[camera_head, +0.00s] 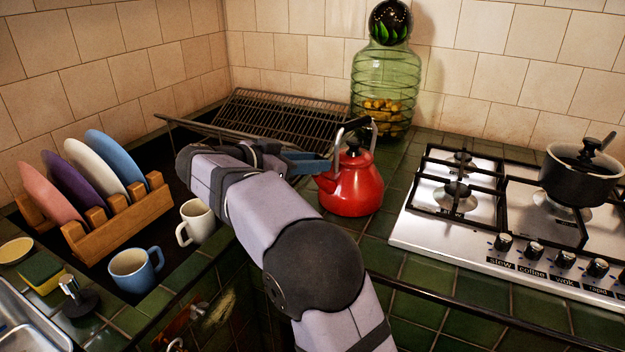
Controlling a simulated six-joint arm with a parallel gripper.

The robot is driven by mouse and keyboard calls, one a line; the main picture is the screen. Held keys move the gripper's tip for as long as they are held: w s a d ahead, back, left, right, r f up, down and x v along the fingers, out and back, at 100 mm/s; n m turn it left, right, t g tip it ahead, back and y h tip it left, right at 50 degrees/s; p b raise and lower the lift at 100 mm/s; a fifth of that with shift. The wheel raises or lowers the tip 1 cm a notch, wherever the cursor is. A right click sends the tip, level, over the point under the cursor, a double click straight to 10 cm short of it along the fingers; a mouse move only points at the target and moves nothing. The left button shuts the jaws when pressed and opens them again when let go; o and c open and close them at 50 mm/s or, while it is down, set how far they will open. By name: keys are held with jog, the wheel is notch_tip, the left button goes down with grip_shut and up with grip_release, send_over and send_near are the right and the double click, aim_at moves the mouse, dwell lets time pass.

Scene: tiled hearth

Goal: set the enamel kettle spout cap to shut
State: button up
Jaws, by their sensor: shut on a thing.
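The red enamel kettle (352,188) stands upright on the green tiled counter, left of the hob, with a black lid knob and a raised handle with a black grip. Its spout points left, toward my gripper. My gripper (318,166) comes in from the left, with its blue-grey fingers at the top of the spout. The fingers are shut on the spout cap there. The cap is mostly hidden by the fingertips and too small to make out, so I cannot tell its angle.
A steel hob (470,215) with a dark pot (578,178) stands to the right. A green glass jar (386,85) is behind the kettle, and a wire rack (285,118) behind my arm. Mugs (135,270) and a plate rack (120,222) are left. Counter right of the kettle is clear.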

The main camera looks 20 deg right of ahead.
jog(key=shift+h+b, duration=0.5)
jog(key=shift+b, duration=0.4)
jog(key=o, duration=1.1)
jog(key=shift+c, duration=0.2)
jog(key=shift+a+f, duration=0.1)
jog(key=v, duration=0.7)
jog(key=shift+s, duration=0.25)
